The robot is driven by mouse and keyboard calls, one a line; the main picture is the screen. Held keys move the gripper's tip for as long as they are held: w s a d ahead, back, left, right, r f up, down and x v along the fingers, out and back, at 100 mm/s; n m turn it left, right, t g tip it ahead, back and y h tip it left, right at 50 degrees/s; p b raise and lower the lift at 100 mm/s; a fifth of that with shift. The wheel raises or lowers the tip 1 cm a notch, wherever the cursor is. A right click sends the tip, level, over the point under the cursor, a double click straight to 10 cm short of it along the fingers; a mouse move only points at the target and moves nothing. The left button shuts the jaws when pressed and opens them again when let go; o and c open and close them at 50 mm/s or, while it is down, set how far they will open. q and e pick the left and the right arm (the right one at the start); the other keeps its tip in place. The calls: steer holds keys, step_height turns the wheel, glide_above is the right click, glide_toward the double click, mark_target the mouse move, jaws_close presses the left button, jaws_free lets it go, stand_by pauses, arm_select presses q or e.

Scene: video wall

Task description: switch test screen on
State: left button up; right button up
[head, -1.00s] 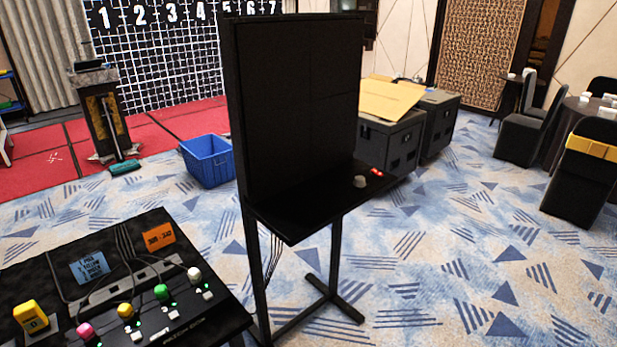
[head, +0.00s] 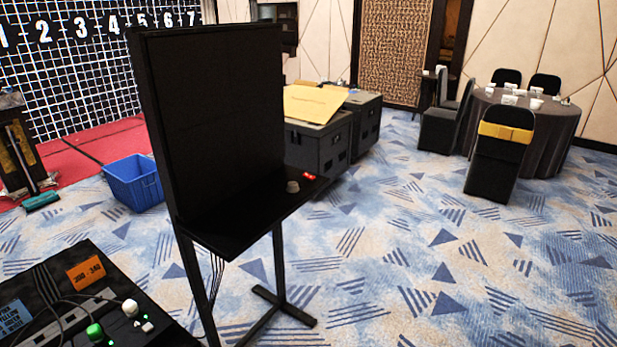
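The test screen (head: 215,110) is a tall black panel on a dark stand, left of the middle in the head view. Its face is dark. A narrow black shelf (head: 240,228) sticks out at its foot. On the shelf are a small grey knob-like piece (head: 292,187) and a small red piece (head: 309,176); I cannot tell which is a switch. Neither of my grippers is in view.
A black control desk (head: 60,300) with coloured knobs and cables stands at the lower left. A blue bin (head: 133,183) and dark cases (head: 318,146) stand behind the screen. A round table (head: 525,118) with chairs is at the far right. Patterned carpet to the right is clear.

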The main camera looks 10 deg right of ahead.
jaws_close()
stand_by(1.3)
